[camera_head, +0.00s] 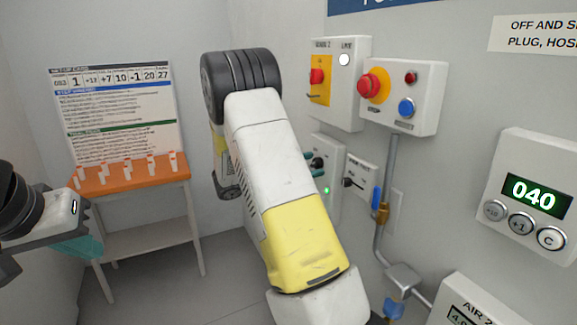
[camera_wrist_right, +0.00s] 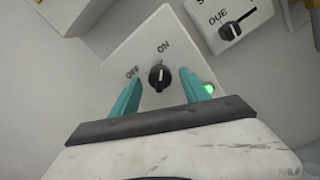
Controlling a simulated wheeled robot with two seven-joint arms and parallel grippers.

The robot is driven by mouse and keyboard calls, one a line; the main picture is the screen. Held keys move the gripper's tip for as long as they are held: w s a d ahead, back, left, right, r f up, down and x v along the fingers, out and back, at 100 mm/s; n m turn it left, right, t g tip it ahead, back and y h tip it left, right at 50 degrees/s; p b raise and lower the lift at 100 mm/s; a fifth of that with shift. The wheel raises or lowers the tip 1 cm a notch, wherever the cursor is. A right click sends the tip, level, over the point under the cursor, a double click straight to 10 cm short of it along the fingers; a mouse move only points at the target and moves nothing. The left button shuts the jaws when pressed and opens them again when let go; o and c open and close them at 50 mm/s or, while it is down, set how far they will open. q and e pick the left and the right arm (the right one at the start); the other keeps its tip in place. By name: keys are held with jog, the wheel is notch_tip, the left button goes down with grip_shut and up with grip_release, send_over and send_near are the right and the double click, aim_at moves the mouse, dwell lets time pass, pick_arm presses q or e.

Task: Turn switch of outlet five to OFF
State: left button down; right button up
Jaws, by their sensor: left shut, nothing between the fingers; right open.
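A white switch box (camera_head: 331,150) on the wall carries a black rotary switch (camera_wrist_right: 160,77) marked OFF and ON. The switch's pointer is turned up, toward the ON mark. A green lamp (camera_wrist_right: 209,88) on the box is lit. No outlet number is readable. My right gripper (camera_wrist_right: 161,88) is open, its teal fingers on either side of the switch, with a gap visible on each side. In the head view my right arm hides most of this gripper and part of the box. My left gripper (camera_head: 78,246) is shut and empty at the far left, away from the wall panels.
Beside the box is a second panel with a black lever (camera_head: 352,182). Above are a box with a red knob (camera_head: 316,76) and a box with a red emergency button (camera_head: 370,86). A display reading 040 (camera_head: 533,195) is at right. An orange-topped table (camera_head: 130,178) stands back left.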

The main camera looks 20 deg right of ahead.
jog(key=shift+d, duration=0.1)
grip_shut()
dwell(0.4)
jog(key=n, duration=0.4)
jog(key=shift+n, duration=0.4)
jog(key=n, duration=0.4)
jog(key=shift+n, duration=0.3)
jog(key=n, duration=0.4)
jog(key=shift+s+n, duration=0.1)
jog(key=shift+n, duration=2.1)
